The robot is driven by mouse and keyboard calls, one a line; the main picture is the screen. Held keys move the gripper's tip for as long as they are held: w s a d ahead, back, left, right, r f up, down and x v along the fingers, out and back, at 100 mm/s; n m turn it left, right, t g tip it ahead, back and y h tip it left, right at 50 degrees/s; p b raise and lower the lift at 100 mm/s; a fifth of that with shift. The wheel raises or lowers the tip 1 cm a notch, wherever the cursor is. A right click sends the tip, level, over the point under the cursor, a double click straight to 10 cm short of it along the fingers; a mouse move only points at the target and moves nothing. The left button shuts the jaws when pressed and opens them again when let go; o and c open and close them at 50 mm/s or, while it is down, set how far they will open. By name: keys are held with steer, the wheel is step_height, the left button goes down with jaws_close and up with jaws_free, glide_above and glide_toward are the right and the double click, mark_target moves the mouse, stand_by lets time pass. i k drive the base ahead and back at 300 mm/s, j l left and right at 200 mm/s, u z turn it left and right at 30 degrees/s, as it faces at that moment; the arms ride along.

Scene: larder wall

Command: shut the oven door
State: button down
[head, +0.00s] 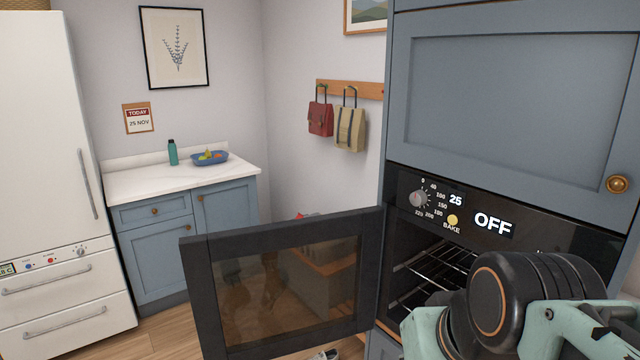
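The oven door (203,300) has a black frame and a tinted glass pane. It stands wide open in the head view, swung out to the left from the left side of the oven. The oven (455,205) is built into a blue cabinet wall. Its dark cavity with wire racks (432,272) shows behind the door's right edge. The panel reads OFF, with a BAKE mark and a dial. My arm covers the lower right of the oven. My gripper is not clearly seen in this view.
A blue cupboard (520,100) is shut above the oven. A counter (180,180) with a green bottle (172,152) and a blue fruit tray (210,158) stands behind the door. A white fridge (45,130) is at left. A small pale object (325,355) lies at the bottom edge, unclear.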

mark_target(269, 291)
steer(key=z, duration=0.55)
steer(key=j+z, duration=0.4)
steer(key=i+j+z, duration=0.1)
steer(key=j+z, duration=0.15)
steer(key=z, duration=0.15)
steer(key=j+z, duration=0.25)
steer(key=k+j+z, duration=0.2)
steer(key=j, duration=0.25)
steer(key=k+j+z, duration=0.1)
steer(key=j, duration=0.3)
steer(key=k+j+z, duration=0.1)
steer(key=j, duration=0.25)
steer(key=k+j+z, duration=0.15)
steer(key=j, duration=0.2)
steer(key=k+j+z, duration=0.1)
steer(key=j, duration=0.25)
steer(key=k+j, duration=0.15)
steer(key=j, duration=0.2)
steer(key=k+j, duration=0.2)
steer(key=j, duration=0.15)
steer(key=k+j, duration=0.15)
steer(key=j, duration=0.25)
steer(key=k+j, duration=0.15)
steer(key=j, duration=0.2)
steer(key=i+j+z, duration=0.15)
steer(key=j+z, duration=0.15)
steer(key=j, duration=0.15)
steer(key=i, duration=0.05)
